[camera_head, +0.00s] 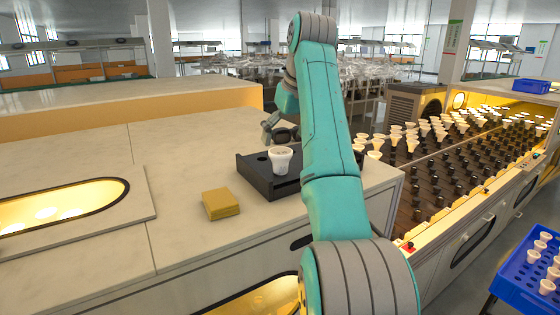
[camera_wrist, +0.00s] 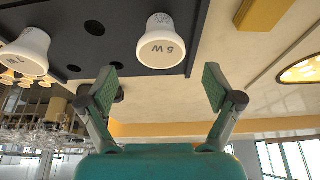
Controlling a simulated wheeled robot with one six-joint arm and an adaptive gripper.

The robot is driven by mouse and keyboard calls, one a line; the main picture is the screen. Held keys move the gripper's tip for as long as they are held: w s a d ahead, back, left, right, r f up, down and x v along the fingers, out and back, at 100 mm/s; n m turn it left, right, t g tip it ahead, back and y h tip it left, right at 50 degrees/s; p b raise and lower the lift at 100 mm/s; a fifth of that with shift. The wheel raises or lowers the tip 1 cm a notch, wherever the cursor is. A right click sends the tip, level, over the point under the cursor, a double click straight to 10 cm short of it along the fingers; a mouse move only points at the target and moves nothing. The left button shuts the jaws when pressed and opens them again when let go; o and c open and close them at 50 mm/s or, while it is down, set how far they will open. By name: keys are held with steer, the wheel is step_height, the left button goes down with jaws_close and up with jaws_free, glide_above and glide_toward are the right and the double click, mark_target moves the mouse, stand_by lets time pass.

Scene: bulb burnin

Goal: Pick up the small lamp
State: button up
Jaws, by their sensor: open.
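Two white lamps stand in a dark holder (camera_head: 256,178) with round holes. In the wrist view, one lamp (camera_wrist: 162,42) marked "5 W" stands near the middle, and another lamp (camera_wrist: 27,52), with a mark like "7W", stands at the left. In the head view, the lamp nearer the yellow block shows (camera_head: 281,160); my arm hides the other. My gripper (camera_wrist: 158,86) is open and empty, its fingers spread apart. In the head view my gripper (camera_head: 278,130) is just behind the visible lamp, apart from it.
A yellow block (camera_head: 221,204) lies on the pale counter (camera_head: 180,160), left of the holder. A lit oval opening (camera_head: 60,207) is at the far left. A rack (camera_head: 440,175) with many lamps and a blue crate (camera_head: 525,280) are at the right. The counter between the block and the opening is clear.

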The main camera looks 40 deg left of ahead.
mark_target(281, 151)
steer(key=shift+x, duration=3.05)
steer(key=shift+s+d, duration=0.1)
steer(key=c, duration=1.3)
